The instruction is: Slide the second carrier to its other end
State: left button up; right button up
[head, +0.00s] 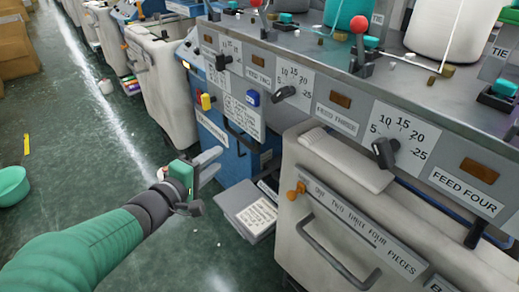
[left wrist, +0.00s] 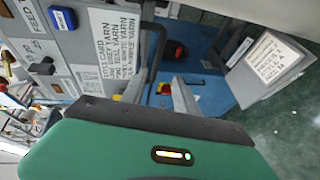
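No part is labelled as a carrier, so I cannot tell for sure which is the second one. A yellow block (head: 206,102) and a blue block (head: 252,98) sit on the machine's front panel. The blue block also shows in the left wrist view (left wrist: 62,19), beside a yarn list (left wrist: 113,42). My left gripper (head: 217,162) is open and empty, below and in front of these blocks. Its fingers (left wrist: 168,92) stand apart in the left wrist view, touching nothing that I can make out. My right gripper is in neither view.
A beige bin (head: 330,235) with a handle and an orange knob (head: 296,189) stands at the right. Black dials, such as one (head: 384,152), stick out from the panel. A grey labelled flap (head: 247,207) juts out low. The green floor (head: 85,165) at left is mostly open.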

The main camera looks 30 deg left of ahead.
pick_arm(q)
jog(key=w+f+p, duration=0.2)
jog(key=w+p, duration=0.6)
jog(key=w, duration=0.8)
jog(key=shift+f, duration=0.3)
grip_shut()
jog(key=shift+f, duration=0.25)
dwell(0.5)
